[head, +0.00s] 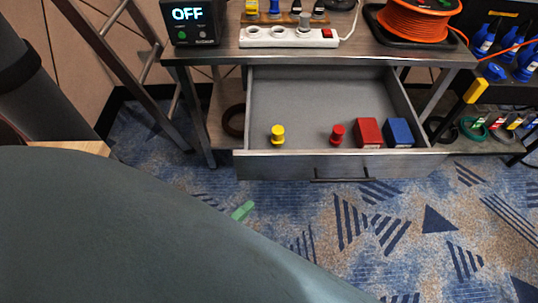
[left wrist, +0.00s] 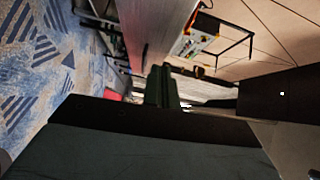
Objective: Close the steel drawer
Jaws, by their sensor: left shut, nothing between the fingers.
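The steel drawer (head: 325,165) is pulled well out from under the workbench in the head view. It holds a yellow knob-shaped piece (head: 278,135), a red one (head: 338,134), a red box (head: 368,133) and a blue box (head: 398,132). The drawer's dark handle (head: 347,174) is on its front face. My left gripper (left wrist: 162,85) shows in the left wrist view, its dark fingers together and empty. I cannot tell its exact distance from the drawer. In the head view my large grey-green arm covers the lower left. My right gripper is not in view.
The workbench (head: 225,50) bears a white power strip (head: 288,38), an OFF display box (head: 190,22) and an orange cable reel (head: 412,20). A ladder (head: 120,60) leans at the left. A dark rack (head: 500,60) stands right.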

